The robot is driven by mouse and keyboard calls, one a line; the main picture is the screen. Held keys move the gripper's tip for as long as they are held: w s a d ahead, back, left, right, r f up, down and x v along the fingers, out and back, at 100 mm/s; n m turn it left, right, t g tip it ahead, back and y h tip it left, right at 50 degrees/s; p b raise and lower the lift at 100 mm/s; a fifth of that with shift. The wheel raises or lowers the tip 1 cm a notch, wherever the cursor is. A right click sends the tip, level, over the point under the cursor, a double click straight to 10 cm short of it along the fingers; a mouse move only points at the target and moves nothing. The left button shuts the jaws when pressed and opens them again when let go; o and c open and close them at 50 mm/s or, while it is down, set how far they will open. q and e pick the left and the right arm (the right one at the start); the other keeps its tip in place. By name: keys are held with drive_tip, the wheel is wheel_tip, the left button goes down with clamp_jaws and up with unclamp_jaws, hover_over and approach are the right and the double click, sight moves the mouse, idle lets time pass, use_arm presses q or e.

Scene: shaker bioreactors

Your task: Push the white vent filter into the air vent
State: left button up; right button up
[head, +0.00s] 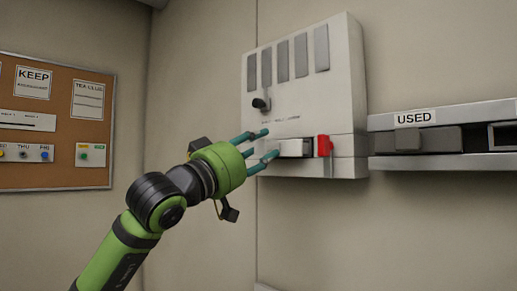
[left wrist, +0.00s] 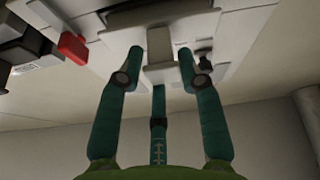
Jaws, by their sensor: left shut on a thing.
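The white vent filter (head: 293,148) is at the slot in the lower part of the air vent (head: 345,95), a white box on the wall. My left gripper (head: 268,144) is in front of it, its teal fingers shut on the filter's near end. In the left wrist view the filter's pale grip (left wrist: 160,73) sits between the fingertips (left wrist: 160,60), with a wider plate beyond it. How deep the filter sits in the slot is hard to tell. My right gripper is not in view.
A red part (head: 323,146) stands just right of the slot. A black knob (head: 261,104) sticks out above. A shelf labelled USED (head: 413,119) with grey blocks is on the right. A cork board (head: 60,170) hangs at left. The wall below the vent is clear.

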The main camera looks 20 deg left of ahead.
use_arm(q)
drive_tip(key=shift+w+d+p, duration=0.2)
drive_tip(key=shift+w+p, duration=0.1)
drive_tip(key=shift+w, duration=0.35)
drive_tip(key=shift+w+d+p, duration=0.2)
drive_tip(key=shift+w+p, duration=0.05)
drive_tip(key=shift+w, duration=0.35)
idle(1.2)
drive_tip(key=o, duration=1.2)
drive_tip(key=shift+o, duration=0.2)
drive_tip(key=v, duration=1.2)
drive_tip(key=shift+d, duration=0.1)
